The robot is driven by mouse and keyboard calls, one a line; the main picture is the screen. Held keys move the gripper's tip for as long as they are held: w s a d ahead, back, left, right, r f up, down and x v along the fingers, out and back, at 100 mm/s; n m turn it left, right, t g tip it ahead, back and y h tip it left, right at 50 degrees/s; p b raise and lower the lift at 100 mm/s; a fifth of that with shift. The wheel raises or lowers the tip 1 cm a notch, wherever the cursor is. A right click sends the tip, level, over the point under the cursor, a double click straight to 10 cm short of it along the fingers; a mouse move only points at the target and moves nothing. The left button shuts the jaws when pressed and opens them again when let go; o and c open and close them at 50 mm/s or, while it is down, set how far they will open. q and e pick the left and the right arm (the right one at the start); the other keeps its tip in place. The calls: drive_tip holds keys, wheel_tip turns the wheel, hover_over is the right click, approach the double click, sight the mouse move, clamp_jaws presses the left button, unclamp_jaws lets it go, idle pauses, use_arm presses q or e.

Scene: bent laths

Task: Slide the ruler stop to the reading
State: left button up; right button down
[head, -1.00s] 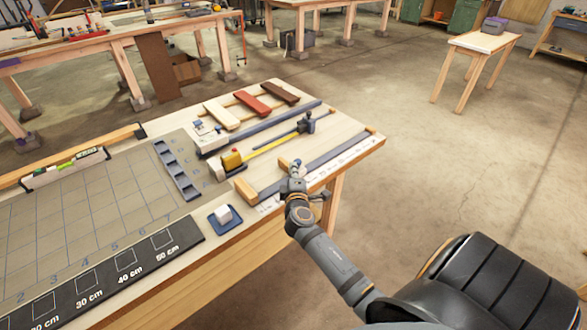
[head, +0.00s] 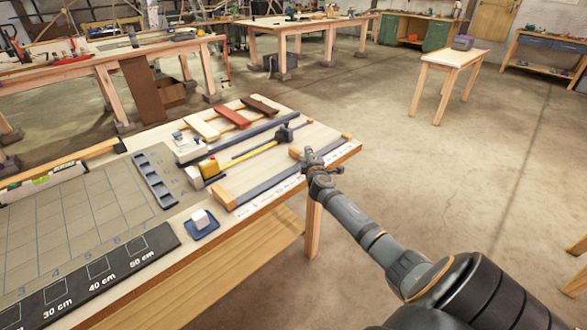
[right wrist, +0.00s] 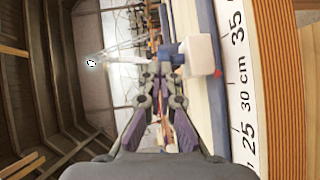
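The ruler stop, a white block (right wrist: 198,54) with a blue part on its left side, shows in the right wrist view against the dark blue rail (right wrist: 207,20). It appears beside the scale (right wrist: 245,95) between 30 cm and 35. In the head view the rail (head: 265,185) and its white scale strip run along the table's front edge. My right gripper (head: 311,154) is over the right half of the rail and hides part of it. In the wrist view its fingers (right wrist: 156,70) are apart with a narrow gap, close to the stop; contact cannot be told. My left gripper is out of view.
A blue tray with a white cube (head: 200,218) sits left of the rail.

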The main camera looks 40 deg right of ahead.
drive_tip(key=d, duration=0.4)
drive_tip(key=shift+w+f+b, duration=0.1)
drive_tip(key=shift+w+b, duration=0.15)
drive_tip(key=shift+b, duration=0.15)
drive_tip(key=shift+w+d, duration=0.1)
drive_tip(key=shift+d, duration=1)
drive_tip(key=shift+d+b, duration=0.35)
drive_tip(key=shift+d, duration=0.15)
drive_tip(key=shift+w, duration=0.15)
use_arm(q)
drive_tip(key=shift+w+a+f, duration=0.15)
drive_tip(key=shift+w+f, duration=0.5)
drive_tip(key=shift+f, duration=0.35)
use_arm(e)
drive_tip(key=shift+w, duration=0.15)
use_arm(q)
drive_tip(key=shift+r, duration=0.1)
